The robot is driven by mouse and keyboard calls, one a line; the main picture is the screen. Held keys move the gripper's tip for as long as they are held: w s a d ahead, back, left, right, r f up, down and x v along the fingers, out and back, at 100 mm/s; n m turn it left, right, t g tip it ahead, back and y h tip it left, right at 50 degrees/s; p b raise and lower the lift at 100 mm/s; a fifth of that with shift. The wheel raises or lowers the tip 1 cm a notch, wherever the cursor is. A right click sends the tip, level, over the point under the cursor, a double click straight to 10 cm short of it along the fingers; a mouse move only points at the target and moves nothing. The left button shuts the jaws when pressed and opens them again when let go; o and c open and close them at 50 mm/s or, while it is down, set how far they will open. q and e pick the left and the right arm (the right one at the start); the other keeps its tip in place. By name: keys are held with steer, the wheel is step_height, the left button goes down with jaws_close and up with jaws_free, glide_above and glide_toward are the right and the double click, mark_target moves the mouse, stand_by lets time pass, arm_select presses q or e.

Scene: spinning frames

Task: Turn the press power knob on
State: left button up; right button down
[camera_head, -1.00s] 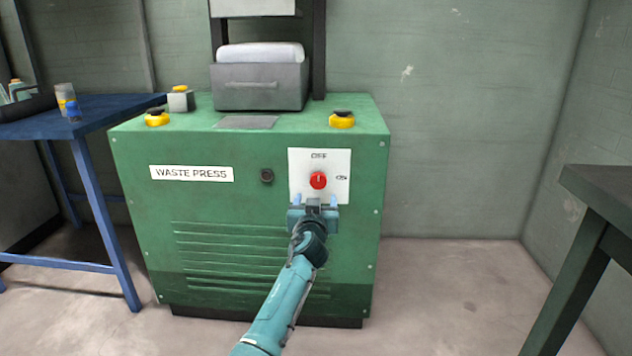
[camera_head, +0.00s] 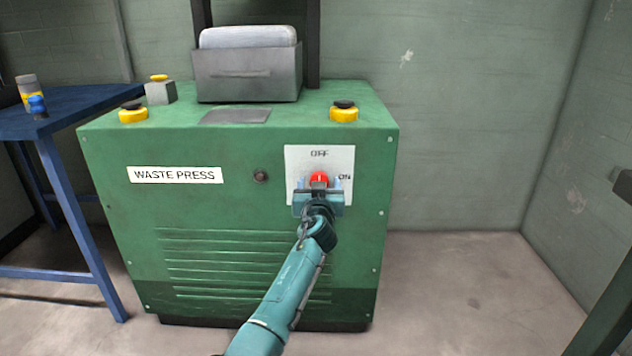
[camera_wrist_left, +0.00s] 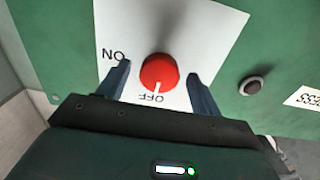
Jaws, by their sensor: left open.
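The red power knob (camera_head: 319,179) sits on a white plate (camera_head: 301,160) on the front of the green waste press (camera_head: 215,215). The plate reads OFF at the top and ON at the right. In the left wrist view, which is turned over, the knob (camera_wrist_left: 159,72) shows its white mark pointing at OFF. My left gripper (camera_head: 319,188) is open, with its fingers on either side of the knob and a gap showing on each side. In the head view it covers the knob's lower part. My right gripper is not in view.
A dark round button (camera_head: 260,176) is on the press front, left of the plate. Two yellow-and-black buttons and a metal bin (camera_head: 247,75) are on top. A blue table (camera_head: 70,118) stands at left, a dark table (camera_head: 622,187) at right. The floor between press and right table is clear.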

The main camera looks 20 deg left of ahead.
arm_select(q)
steer(key=shift+w, duration=0.15)
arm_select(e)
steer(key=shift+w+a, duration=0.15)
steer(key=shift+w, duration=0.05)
arm_select(q)
steer(key=shift+c, duration=0.2)
steer(key=c, duration=0.9)
steer(key=shift+c, duration=0.2)
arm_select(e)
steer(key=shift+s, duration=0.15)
